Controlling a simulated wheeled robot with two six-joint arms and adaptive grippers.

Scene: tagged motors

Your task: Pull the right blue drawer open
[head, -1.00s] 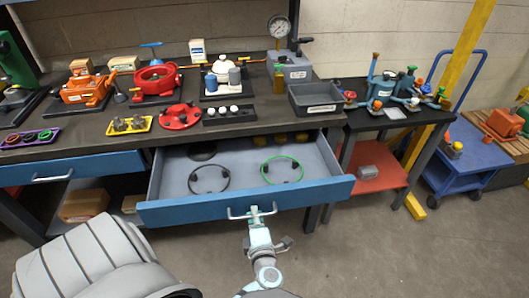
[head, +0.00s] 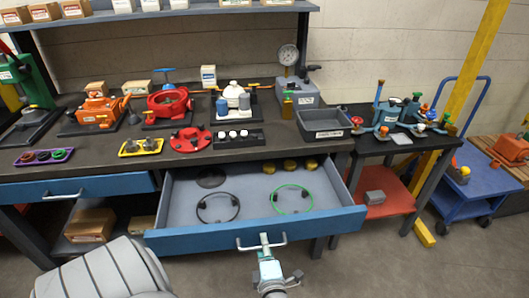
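The right blue drawer (head: 200,239) stands well open below the workbench. Its grey inside holds a black ring (head: 217,208), a green ring (head: 291,199), a dark disc (head: 211,178) and yellow round parts (head: 290,164) at the back. Its pale bar handle (head: 244,245) is on the middle of the front. My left gripper (head: 264,240) is at the middle of this handle, its narrow fingers closed around the bar. The exact finger contact is small in view. The left blue drawer (head: 110,186) is shut. My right gripper is not in view.
The workbench (head: 95,160) carries motor parts, colored trays and a grey bin (head: 325,122). A side table (head: 383,143) stands right of the drawer, with a blue cart (head: 481,185) beyond. Bare floor (head: 430,275) lies at the lower right.

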